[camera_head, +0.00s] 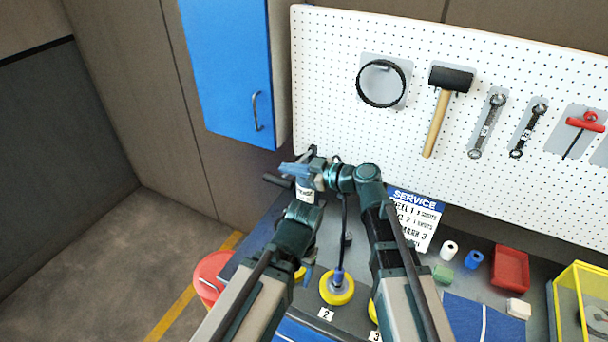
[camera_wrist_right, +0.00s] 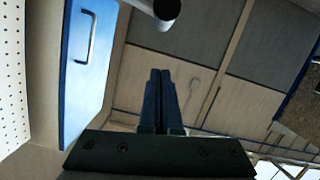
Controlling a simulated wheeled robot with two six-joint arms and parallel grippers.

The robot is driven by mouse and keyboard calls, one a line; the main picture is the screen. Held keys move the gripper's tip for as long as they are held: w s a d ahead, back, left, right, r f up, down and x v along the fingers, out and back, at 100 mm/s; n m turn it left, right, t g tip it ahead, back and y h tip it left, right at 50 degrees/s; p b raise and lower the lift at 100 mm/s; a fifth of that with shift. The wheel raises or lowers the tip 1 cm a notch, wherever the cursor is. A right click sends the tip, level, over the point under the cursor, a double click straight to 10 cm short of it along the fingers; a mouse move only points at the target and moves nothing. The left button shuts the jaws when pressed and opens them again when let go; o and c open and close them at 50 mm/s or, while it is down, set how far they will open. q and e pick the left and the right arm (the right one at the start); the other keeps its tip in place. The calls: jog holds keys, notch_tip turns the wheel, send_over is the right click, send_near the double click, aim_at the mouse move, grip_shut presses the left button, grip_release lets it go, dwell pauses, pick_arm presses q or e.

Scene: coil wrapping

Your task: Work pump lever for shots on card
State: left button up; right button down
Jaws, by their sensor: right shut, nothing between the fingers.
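The service card (camera_head: 415,215) stands at the back of the bench, headed SERVICE, with reel lines and shot counts too small to read surely. A dark bar-like handle (camera_head: 274,181), which looks like the pump lever, sticks out left beside a white-labelled body (camera_head: 305,194). My right gripper (camera_head: 294,170) reaches left across it. In the right wrist view its fingers (camera_wrist_right: 160,98) are shut and empty, with a grey cylinder (camera_wrist_right: 166,12) apart from them. My left arm ends below the labelled body; its fingertips cannot be made out.
Another yellow fitting marked 3 is mostly behind my right arm. A red tray (camera_head: 510,267), small blocks and a yellow bin (camera_head: 582,305) stand right. The pegboard (camera_head: 330,70) holds tools; a blue cabinet (camera_head: 228,70) hangs left. A red stool-like object (camera_head: 212,272) stands on the floor.

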aim_at(285, 183)
jog(key=shift+x, duration=1.15)
notch_tip(285, 183, down, 2)
jog(key=b, duration=0.2)
jog(key=shift+w+f+b, duration=0.2)
jog(key=shift+b, duration=0.1)
pick_arm(q)
jog(key=shift+f+b, duration=0.75)
jog(key=shift+f, duration=1.5)
pick_arm(e)
jog(key=shift+w+d+f, duration=0.1)
jog(key=shift+w+f, duration=0.05)
jog(key=shift+f, duration=0.6)
pick_arm(q)
jog(key=shift+f, duration=0.1)
notch_tip(285, 183, down, 8)
jog(key=b, duration=0.8)
jog(key=shift+f+b, duration=0.25)
jog(key=shift+b, duration=0.1)
jog(key=shift+f+b, duration=0.4)
jog(key=shift+b, duration=0.05)
jog(key=shift+s, duration=0.15)
pick_arm(e)
notch_tip(285, 183, down, 9)
jog(key=s+n, duration=0.1)
jog(key=n, duration=0.1)
jog(key=shift+s+t, duration=0.25)
jog(key=shift+t, duration=0.15)
